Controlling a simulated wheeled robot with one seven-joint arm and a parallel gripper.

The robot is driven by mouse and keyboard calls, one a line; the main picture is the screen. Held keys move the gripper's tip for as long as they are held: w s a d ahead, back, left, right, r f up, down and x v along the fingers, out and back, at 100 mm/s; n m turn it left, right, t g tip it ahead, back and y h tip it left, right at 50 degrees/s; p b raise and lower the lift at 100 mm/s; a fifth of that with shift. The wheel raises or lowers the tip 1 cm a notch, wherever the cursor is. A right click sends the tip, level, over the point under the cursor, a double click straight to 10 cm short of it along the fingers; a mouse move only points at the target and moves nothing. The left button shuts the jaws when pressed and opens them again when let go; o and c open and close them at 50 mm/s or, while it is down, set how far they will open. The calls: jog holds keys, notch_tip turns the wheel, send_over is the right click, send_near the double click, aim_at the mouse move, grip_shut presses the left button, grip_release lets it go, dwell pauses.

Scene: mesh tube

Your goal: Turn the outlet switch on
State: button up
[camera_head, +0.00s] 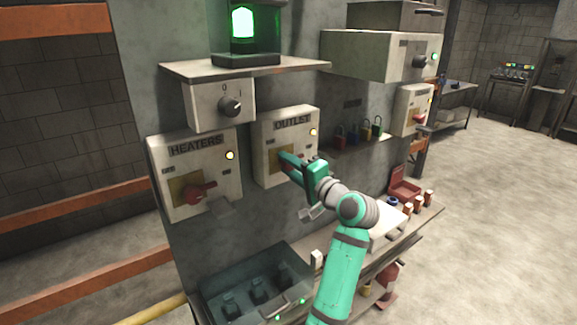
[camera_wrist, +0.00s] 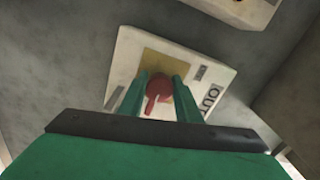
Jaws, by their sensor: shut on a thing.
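In the wrist view the same box (camera_wrist: 215,75) appears turned, with a yellowish plate (camera_wrist: 163,64) behind a red rotary switch (camera_wrist: 157,88). My gripper (camera_wrist: 159,96) has a green finger on each side of the red switch and is shut on it. In the head view my gripper (camera_head: 286,161) reaches the box front and hides most of the switch, so its setting is hard to tell there.
The heaters box (camera_head: 195,165) with its own red switch (camera_head: 200,193) is close on the left. A grey dial box (camera_head: 218,103) and a shelf (camera_head: 245,69) are above. Several coloured padlocks (camera_head: 358,132) hang right.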

jog(key=shift+a+r, duration=0.1)
jog(key=o, duration=1.1)
jog(key=shift+c, duration=0.2)
jog(key=shift+s, duration=0.1)
jog(key=v, duration=1)
jog(key=shift+s+d, duration=0.25)
